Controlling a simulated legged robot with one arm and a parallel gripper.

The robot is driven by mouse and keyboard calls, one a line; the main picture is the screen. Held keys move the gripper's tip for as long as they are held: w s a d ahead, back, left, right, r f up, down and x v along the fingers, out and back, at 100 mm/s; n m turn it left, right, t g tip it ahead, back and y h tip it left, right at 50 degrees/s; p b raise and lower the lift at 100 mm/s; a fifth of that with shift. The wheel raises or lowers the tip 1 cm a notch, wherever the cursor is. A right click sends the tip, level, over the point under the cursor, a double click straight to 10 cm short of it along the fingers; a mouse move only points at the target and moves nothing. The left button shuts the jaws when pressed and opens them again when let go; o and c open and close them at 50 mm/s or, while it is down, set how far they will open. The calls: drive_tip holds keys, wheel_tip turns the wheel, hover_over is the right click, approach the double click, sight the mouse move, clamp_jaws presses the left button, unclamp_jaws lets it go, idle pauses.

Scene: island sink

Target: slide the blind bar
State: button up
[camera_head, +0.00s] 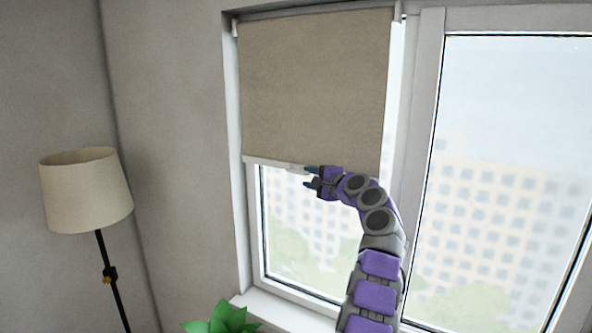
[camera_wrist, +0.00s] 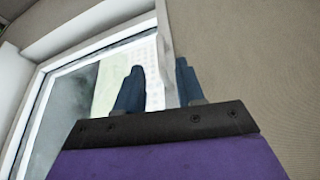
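The blind bar (camera_head: 268,162) is a thin pale strip along the lower edge of the beige roller blind (camera_head: 312,85), which covers the upper part of the left window pane. My gripper (camera_head: 308,177) is at the bar's right part, with its dark fingers apart and pointing left. In the wrist view the bar (camera_wrist: 165,45) runs between the two blue-grey fingers of my gripper (camera_wrist: 160,66). A gap shows between the left finger and the bar. The right finger is close to the bar on the blind's side; I cannot tell if it touches.
A floor lamp (camera_head: 87,190) stands at the left by the grey wall. A green plant (camera_head: 222,318) is below the window near the white sill (camera_head: 285,313). The right window pane (camera_head: 505,170) is uncovered. The space below the bar is clear apart from my arm.

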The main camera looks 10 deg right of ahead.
sight(301, 173)
drive_tip(key=p+x, duration=0.2)
drive_tip(key=x, duration=0.1)
drive_tip(key=p+x, duration=0.3)
drive_tip(key=shift+w+d+r, duration=0.1)
drive_tip(key=shift+r, duration=0.05)
drive_tip(key=shift+w+a+f+p, duration=0.25)
drive_tip(key=shift+w+a+p, duration=0.15)
drive_tip(key=shift+w+p, duration=0.25)
drive_tip(key=shift+s, duration=0.1)
drive_tip(key=shift+c, duration=0.4)
clamp_jaws()
